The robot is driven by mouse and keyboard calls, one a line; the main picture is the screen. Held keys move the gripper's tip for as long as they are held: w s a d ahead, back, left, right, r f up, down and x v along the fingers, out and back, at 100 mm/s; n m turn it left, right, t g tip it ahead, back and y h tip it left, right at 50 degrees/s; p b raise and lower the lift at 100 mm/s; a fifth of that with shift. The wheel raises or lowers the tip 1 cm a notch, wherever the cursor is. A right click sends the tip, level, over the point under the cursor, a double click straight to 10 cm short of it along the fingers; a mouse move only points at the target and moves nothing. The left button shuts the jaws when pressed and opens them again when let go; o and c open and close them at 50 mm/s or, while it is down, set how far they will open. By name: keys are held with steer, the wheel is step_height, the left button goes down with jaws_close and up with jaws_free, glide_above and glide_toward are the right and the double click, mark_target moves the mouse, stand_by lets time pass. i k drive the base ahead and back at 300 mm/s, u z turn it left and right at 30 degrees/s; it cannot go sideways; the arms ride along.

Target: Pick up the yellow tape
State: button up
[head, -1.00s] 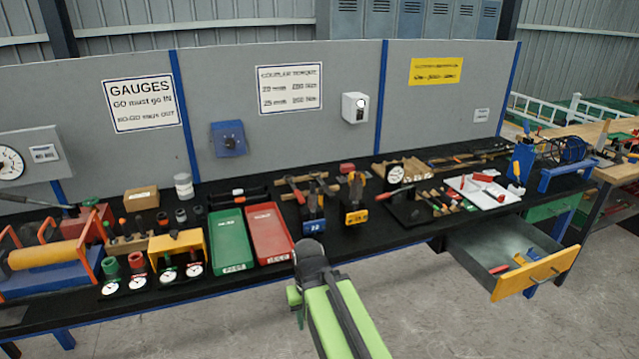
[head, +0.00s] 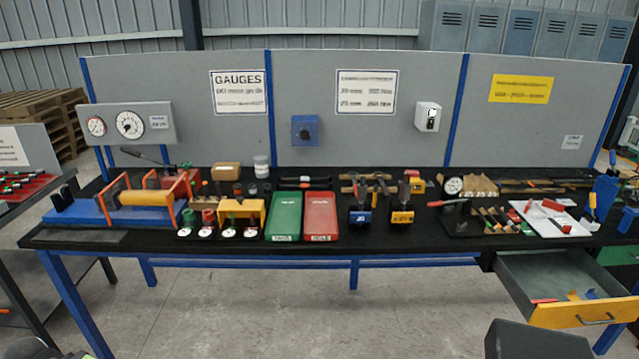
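A small yellow-and-red item (head: 416,185) stands at the back of the black bench top, right of centre; it may be the yellow tape, but it is too small to tell. A small yellow piece (head: 573,295) also lies in the open drawer (head: 535,275) at the right, and I cannot tell what it is. My gripper is not in view. A dark block at the bottom right edge and a bit of green at the bottom left corner may be parts of me.
Red and green trays (head: 285,216) lie mid-bench. Two clamp-like tools (head: 401,214) stand in front of the yellow-and-red item. A white tray (head: 548,222) holds red parts at right. The drawer juts out from the bench front. The floor (head: 290,310) before the bench is clear.

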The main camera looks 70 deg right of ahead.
mark_target(418, 186)
steer(key=u, duration=0.75)
steer(key=k, duration=1.95)
steer(key=z, duration=1.95)
steer(key=i, duration=1)
steer(key=u, duration=0.05)
steer(key=k, duration=0.9)
steer(key=u, duration=0.2)
steer(key=i, duration=0.7)
steer(key=z, duration=0.1)
